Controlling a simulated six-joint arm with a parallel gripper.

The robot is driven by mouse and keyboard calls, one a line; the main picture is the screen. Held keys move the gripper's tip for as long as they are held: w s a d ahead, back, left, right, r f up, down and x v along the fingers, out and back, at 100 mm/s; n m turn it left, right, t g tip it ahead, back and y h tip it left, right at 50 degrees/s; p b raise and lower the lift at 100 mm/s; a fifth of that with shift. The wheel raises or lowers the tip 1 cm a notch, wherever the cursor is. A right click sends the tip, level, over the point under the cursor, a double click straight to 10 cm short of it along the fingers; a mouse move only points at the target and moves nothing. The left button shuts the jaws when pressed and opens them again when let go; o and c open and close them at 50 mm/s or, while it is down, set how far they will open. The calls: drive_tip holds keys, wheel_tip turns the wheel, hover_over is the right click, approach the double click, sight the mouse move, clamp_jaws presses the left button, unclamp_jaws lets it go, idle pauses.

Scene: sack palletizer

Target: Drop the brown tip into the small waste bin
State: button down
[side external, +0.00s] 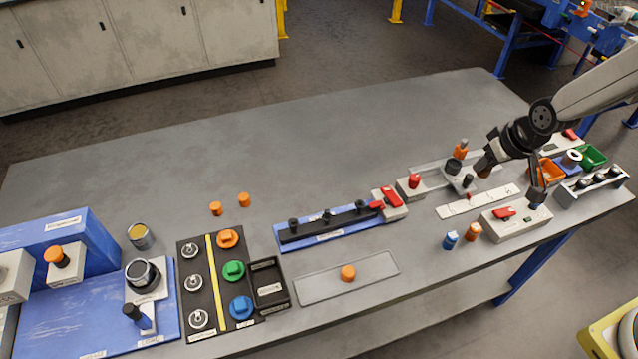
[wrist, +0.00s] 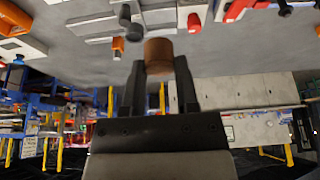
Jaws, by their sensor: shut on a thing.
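My gripper (wrist: 158,75) is shut on the brown tip (wrist: 159,52), a short brown cylinder held between the two fingertips in the wrist view. In the side view my gripper (side external: 488,160) is at the right part of the table, above the grey fixture, with the brown tip (side external: 483,170) at its end. I cannot tell for sure which container is the small waste bin. An orange bin (side external: 552,177) and a green bin (side external: 594,155) stand at the far right, to the right of my gripper.
Below my gripper are a grey fixture with dark cylinders (side external: 453,167) and a white strip (side external: 478,201). A box with a red switch (side external: 505,213) and a grey rack (side external: 590,190) are close by. A black tray (side external: 268,283) lies left. The table's back middle is clear.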

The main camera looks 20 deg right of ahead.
drive_tip(key=shift+a, duration=0.15)
drive_tip(key=w+a+n+y, duration=0.1)
drive_tip(key=w+a+n, duration=0.15)
drive_tip(key=a, duration=0.75)
drive_tip(key=w+a+n+y, duration=0.1)
drive_tip(key=w+a+n, duration=0.15)
drive_tip(key=a, duration=0.85)
drive_tip(key=s+a+f+n, duration=0.1)
drive_tip(key=s+a+n, duration=0.1)
drive_tip(key=a, duration=0.9)
drive_tip(key=s+a+n+g+y, duration=0.1)
drive_tip(key=s+a, duration=0.3)
drive_tip(key=a, duration=0.7)
drive_tip(key=shift+s+f+n, duration=0.2)
drive_tip(key=shift+f+n, duration=0.2)
drive_tip(key=shift+n, duration=0.1)
wheel_tip(320, 180, down, 6)
